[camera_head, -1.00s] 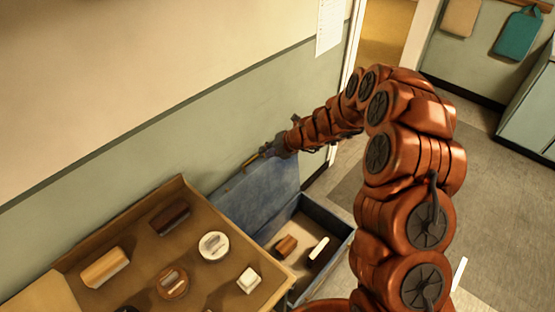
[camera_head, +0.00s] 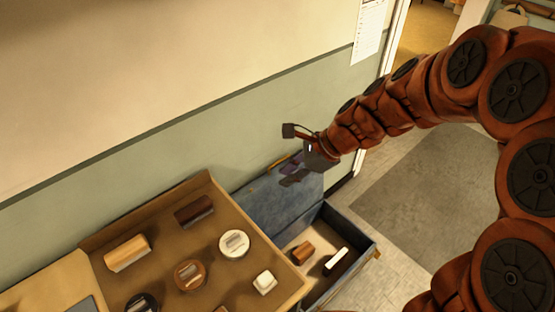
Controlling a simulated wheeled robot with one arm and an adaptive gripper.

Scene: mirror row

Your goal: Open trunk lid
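The blue trunk (camera_head: 372,247) stands on the floor by the wall, to the right of the table. Its lid (camera_head: 262,205) is raised and leans back toward the wall, so the inside shows. An orange-brown block (camera_head: 302,252) and a dark block with a white top (camera_head: 337,261) lie inside. My gripper (camera_head: 300,146) is above the lid's upper edge, apart from it as far as I can see. Its fingers look spread, with nothing between them. A shadow falls on the lid below it.
A brown tray-like table (camera_head: 215,273) with several small items stands left of the trunk and partly hides it. The green and cream wall (camera_head: 130,170) is close behind. Open floor (camera_head: 430,190) with a grey mat lies to the right.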

